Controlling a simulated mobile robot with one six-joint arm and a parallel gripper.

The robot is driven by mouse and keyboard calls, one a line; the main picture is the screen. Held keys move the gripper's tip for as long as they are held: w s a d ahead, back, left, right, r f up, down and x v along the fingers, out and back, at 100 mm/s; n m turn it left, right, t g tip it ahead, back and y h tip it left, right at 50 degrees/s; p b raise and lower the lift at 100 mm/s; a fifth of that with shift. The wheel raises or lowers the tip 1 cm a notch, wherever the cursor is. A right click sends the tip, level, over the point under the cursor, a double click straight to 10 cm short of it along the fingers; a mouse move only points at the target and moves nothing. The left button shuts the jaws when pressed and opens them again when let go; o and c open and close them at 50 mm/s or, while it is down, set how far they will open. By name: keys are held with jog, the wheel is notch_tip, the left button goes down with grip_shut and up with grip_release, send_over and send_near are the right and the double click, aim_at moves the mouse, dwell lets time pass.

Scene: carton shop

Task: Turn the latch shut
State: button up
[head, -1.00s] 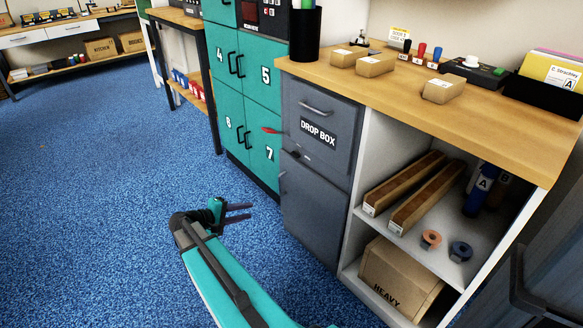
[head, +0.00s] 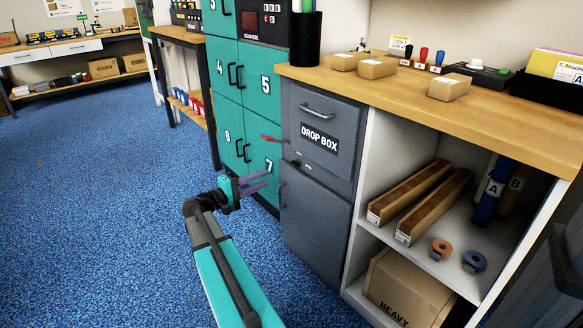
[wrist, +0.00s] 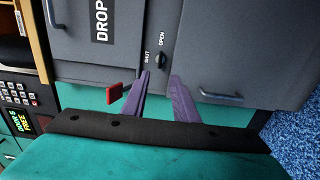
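The latch (wrist: 162,61) is a small dark knob on the grey drop box cabinet. The words SHUT and OPEN are printed beside it in the wrist view. Its exact turn is too small to be sure of, but it appears to lie toward OPEN. In the head view the latch (head: 296,163) shows small below the DROP BOX label (head: 319,138). My gripper (wrist: 160,77) is open and empty, its two purple fingers apart and pointing toward the latch. In the head view my gripper (head: 268,179) is left of the cabinet and a little lower than the latch.
A red tab (head: 269,138) sticks out beside the drop box; it also shows near one finger in the wrist view (wrist: 125,91). Teal lockers (head: 230,95) stand left of the cabinet. An open shelf (head: 400,255) is to its right. The blue floor (head: 90,200) is clear.

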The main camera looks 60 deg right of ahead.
aim_at(294, 165)
jog(key=b+x, duration=0.4)
jog(key=x, duration=0.8)
jog(key=shift+f, duration=0.2)
jog(key=shift+x, duration=0.9)
jog(key=shift+r, duration=0.1)
jog(key=shift+c, duration=0.3)
